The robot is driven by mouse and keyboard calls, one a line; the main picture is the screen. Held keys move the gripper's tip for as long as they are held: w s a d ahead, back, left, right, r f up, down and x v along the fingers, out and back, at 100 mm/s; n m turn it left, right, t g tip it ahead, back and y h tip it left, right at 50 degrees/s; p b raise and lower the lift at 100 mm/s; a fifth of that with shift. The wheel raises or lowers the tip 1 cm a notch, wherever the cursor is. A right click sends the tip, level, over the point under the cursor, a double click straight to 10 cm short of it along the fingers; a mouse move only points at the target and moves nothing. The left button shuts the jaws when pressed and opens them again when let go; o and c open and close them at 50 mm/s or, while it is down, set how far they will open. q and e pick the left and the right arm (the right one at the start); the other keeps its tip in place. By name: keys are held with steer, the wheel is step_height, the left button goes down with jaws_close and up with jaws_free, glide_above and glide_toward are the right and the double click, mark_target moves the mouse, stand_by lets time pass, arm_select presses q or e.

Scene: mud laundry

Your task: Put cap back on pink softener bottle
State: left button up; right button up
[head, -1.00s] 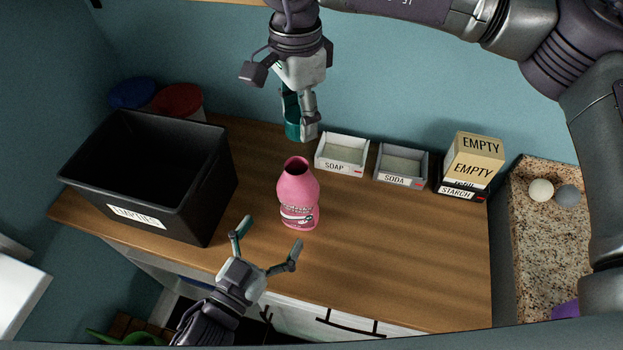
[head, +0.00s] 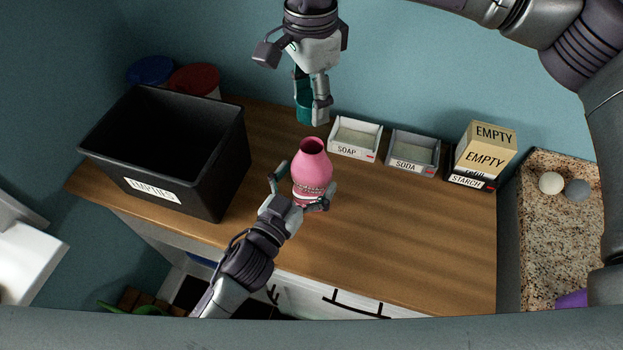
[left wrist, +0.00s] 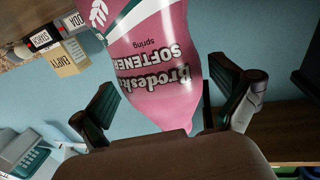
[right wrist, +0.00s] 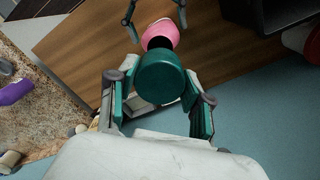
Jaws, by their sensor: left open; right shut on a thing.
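The pink softener bottle (head: 313,165) stands upright on the wooden counter with its dark mouth uncovered. My left gripper (head: 299,187) is open, with one finger on each side of the bottle's lower body. In the left wrist view the bottle's label (left wrist: 160,75) fills the space between the spread fingers; whether they touch it is unclear. My right gripper (head: 312,108) is shut on the teal cap (right wrist: 160,78) and holds it above and behind the bottle. In the right wrist view the cap partly hides the bottle (right wrist: 160,32).
A black bin (head: 228,175) labelled EMPTIES stands at the left. A speckled surface (head: 550,225) lies at the far right. The counter right of the bottle is clear.

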arm_select(q)
steer(key=shift+x, duration=1)
arm_select(e)
steer(key=shift+w+d, duration=0.1)
arm_select(q)
steer(key=shift+s, duration=0.1)
steer(key=c, duration=1.5)
arm_select(e)
steer(key=shift+f, duration=2.5)
